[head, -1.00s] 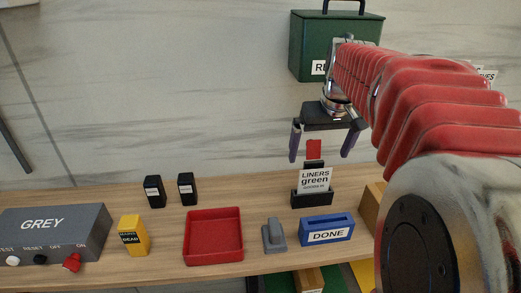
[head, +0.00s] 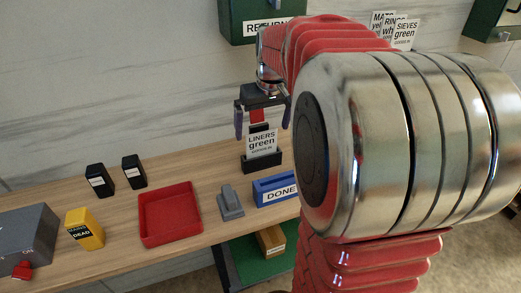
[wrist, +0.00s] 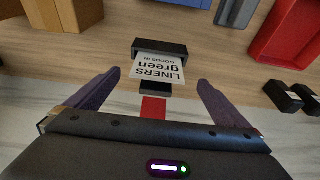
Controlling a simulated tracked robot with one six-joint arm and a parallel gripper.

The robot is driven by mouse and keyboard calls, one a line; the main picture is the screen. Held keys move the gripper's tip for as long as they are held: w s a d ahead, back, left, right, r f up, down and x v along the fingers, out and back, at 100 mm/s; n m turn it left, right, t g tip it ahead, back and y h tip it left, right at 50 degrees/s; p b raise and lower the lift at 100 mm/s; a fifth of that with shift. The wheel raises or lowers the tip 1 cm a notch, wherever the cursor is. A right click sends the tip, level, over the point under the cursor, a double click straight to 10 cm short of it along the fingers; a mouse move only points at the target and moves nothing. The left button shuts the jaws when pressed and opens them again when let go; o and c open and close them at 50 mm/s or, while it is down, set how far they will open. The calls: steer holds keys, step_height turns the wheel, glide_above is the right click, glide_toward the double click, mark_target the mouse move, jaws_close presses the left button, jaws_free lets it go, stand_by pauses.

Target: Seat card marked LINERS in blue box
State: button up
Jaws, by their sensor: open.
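The white card marked LINERS green (head: 262,145) stands upright in a black holder (head: 262,162) on the wooden bench, with a red tab (head: 256,116) above it. It also shows in the wrist view (wrist: 160,67), with its holder (wrist: 172,47). My gripper (head: 263,130) is open, its two purple fingers at either side of the red tab and upper card, apart from it; the wrist view shows my gripper (wrist: 157,80) the same way. The blue box marked DONE (head: 272,198) stands on the bench in front of the holder, partly hidden by my arm.
A grey block (head: 231,205), a red tray (head: 171,232), a yellow DEAD box (head: 85,232) and two small black boxes (head: 134,172) stand left on the bench. The green RETURN box (head: 236,25) hangs on the wall above.

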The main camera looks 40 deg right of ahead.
mark_target(262, 138)
steer(key=shift+x, duration=1.15)
steer(key=shift+f, duration=0.1)
steer(key=shift+x, duration=2.5)
steer(key=shift+d, duration=0.15)
steer(key=shift+c, duration=0.4)
steer(key=c, duration=1)
steer(key=shift+c, duration=0.2)
step_height(262, 138, up, 18)
